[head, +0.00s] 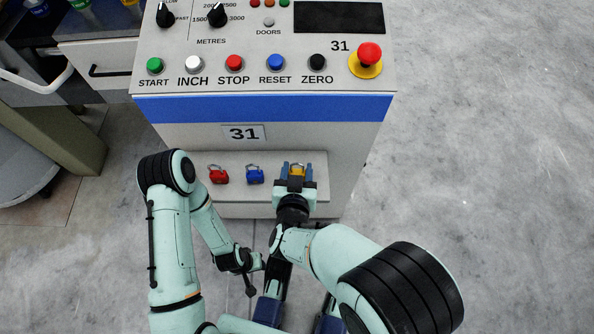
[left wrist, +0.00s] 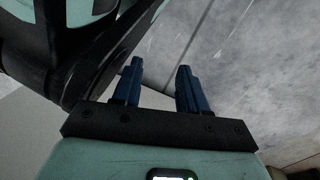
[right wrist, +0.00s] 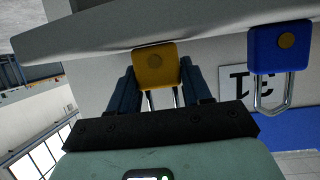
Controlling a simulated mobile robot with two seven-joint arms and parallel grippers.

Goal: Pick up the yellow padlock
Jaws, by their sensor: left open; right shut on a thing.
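The yellow padlock (head: 297,170) is at the right end of a small shelf on the front of the machine. My right gripper (head: 297,172) reaches it, with one blue finger on each side. In the right wrist view the yellow padlock (right wrist: 156,66) sits between the fingertips of my right gripper (right wrist: 158,80), its shackle pointing back toward the palm. The gripper is shut on it. The padlock appears at the shelf edge; I cannot tell whether it still touches the shelf. My left gripper (left wrist: 158,85) is open and empty, low over the floor.
A blue padlock (head: 254,175) and a red padlock (head: 218,175) stand on the shelf (head: 236,191) to the left of the yellow one. Above is the control panel with buttons and a red emergency knob (head: 369,53). A drawer cabinet (head: 98,68) stands at left. The floor at right is clear.

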